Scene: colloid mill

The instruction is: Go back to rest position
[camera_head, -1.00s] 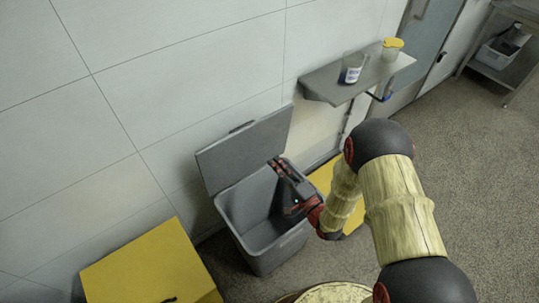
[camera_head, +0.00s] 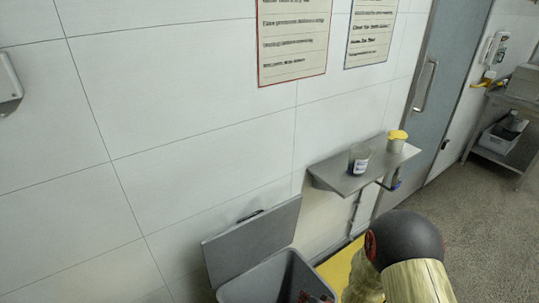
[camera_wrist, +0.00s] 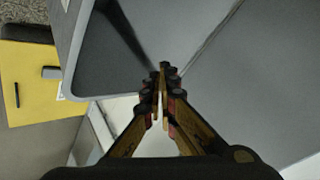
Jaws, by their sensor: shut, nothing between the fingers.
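My gripper (camera_wrist: 163,75) shows in the wrist view with its fingertips together and nothing between them. It is over the grey bin (camera_wrist: 82,60), whose rim and inner wall fill much of that view. In the head view the bin (camera_head: 262,285) stands at the bottom edge with its lid (camera_head: 250,243) raised against the wall. My arm reaches down at the lower right of the head view. The gripper itself is out of the head view.
A wall shelf (camera_head: 340,184) holds a clear beaker (camera_head: 358,160) and a yellow-lidded jar (camera_head: 397,141). A yellow box (camera_wrist: 32,85) is beside the bin. A grey door (camera_head: 430,90) and a metal rack (camera_head: 500,135) stand at the right. Open floor (camera_head: 480,215) lies before them.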

